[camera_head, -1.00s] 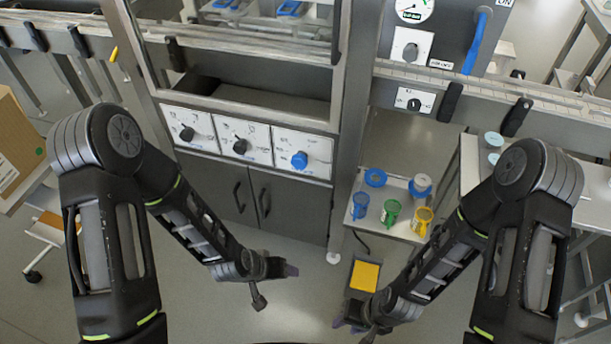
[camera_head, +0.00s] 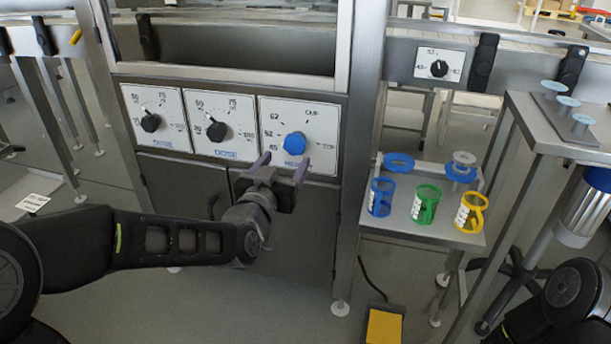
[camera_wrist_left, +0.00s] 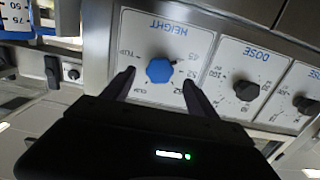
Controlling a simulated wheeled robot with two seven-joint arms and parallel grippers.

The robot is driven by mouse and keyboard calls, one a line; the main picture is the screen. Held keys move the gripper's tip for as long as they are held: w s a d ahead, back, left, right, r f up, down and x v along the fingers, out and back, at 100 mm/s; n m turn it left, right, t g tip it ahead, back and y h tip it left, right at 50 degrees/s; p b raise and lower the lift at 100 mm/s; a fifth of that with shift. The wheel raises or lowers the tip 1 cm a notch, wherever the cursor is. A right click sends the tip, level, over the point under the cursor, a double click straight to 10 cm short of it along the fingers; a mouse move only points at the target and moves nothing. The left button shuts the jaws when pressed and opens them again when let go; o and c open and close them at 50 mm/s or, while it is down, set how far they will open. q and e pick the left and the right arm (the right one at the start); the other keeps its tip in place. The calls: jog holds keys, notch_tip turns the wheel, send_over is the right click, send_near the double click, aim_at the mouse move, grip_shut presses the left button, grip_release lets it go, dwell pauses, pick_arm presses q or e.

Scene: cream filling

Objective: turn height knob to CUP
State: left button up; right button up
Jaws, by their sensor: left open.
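The blue height knob (camera_head: 294,143) sits on the right-hand white panel of the machine, with marks 45, 52, 62, CUP and TOP around it. Its pointer direction is too small to tell. My left gripper (camera_head: 281,166) is open, just in front of and below the knob in the head view. In the left wrist view the picture is upside down, and the knob (camera_wrist_left: 160,70) lies between the two fingertips, one on either side. No contact can be made out. My right gripper is out of view.
Two black dose knobs (camera_head: 217,131) (camera_head: 150,122) sit on panels to the left. A steel post (camera_head: 352,190) stands to the right. Blue, green (camera_head: 426,203) and yellow holders stand on a small shelf. A yellow pedal (camera_head: 383,327) lies on the floor.

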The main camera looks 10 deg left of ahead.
aim_at(294, 146)
pick_arm(q)
jog(key=shift+r, duration=0.4)
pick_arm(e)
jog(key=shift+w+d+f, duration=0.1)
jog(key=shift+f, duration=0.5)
pick_arm(q)
jog(key=shift+w, duration=0.1)
jog(key=shift+w+f, duration=0.1)
jog(key=shift+w, duration=0.5)
jog(key=w, duration=0.1)
jog(key=w+b, duration=0.1)
jog(key=w, duration=0.3)
jog(key=shift+d+b, duration=0.25)
jog(key=shift+b, duration=0.1)
jog(key=shift+w, duration=0.75)
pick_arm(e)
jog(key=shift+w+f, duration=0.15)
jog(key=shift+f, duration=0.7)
pick_arm(q)
jog(key=shift+c, duration=0.6)
